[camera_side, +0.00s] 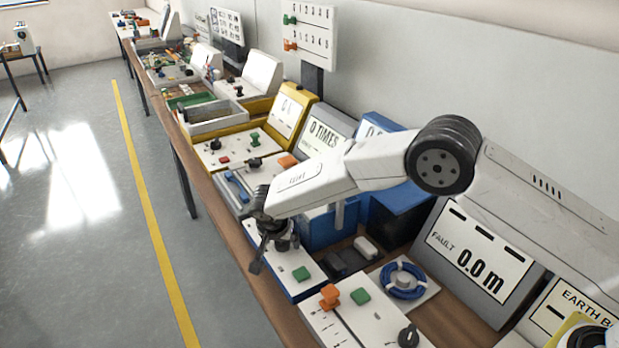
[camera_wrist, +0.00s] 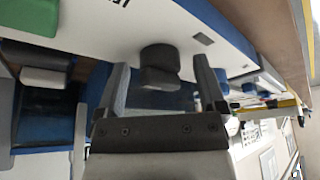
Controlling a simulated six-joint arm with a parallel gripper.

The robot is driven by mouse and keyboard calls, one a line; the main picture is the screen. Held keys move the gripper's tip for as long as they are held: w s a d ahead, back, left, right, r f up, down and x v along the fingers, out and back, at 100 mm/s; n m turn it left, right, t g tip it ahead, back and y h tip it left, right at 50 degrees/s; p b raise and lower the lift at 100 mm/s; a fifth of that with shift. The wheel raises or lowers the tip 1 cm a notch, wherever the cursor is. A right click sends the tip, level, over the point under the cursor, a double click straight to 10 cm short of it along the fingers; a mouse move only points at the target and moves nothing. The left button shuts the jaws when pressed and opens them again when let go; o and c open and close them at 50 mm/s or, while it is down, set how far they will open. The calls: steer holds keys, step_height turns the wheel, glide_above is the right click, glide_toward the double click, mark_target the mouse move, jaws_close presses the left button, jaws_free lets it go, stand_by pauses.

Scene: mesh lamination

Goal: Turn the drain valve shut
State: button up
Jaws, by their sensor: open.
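A dark round knob (camera_wrist: 160,62), which looks like the drain valve, stands on a white panel with blue sides (camera_wrist: 205,25) in the wrist view. My gripper (camera_wrist: 163,72) is open, with one finger on each side of the knob and visible gaps between. I cannot tell how far the fingertips are from the panel. In the side view my gripper (camera_side: 270,255) hangs over the white panel with blue sides (camera_side: 290,290). There it hides most of the knob, and the knob's turned position cannot be made out.
A green button (camera_side: 301,273) sits on the same panel. In front stands a white panel with an orange lever (camera_side: 329,297). A coil of blue hose (camera_side: 403,281) and a fault display (camera_side: 475,258) are to the right. The bench edge and open floor lie left.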

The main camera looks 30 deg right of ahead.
jaws_close()
steer(key=shift+n, duration=0.4)
steer(key=n+y, duration=0.1)
steer(key=n, duration=0.1)
steer(key=n+t+y, duration=0.1)
steer(key=n, duration=0.2)
steer(key=shift+s+d, duration=0.1)
steer(key=shift+d, duration=0.1)
steer(key=shift+d+n+y, duration=0.1)
steer(key=shift+n+y, duration=0.4)
steer(key=shift+n, duration=0.85)
steer(key=shift+n+y, duration=0.5)
steer(key=shift+n, duration=1.35)
jaws_free()
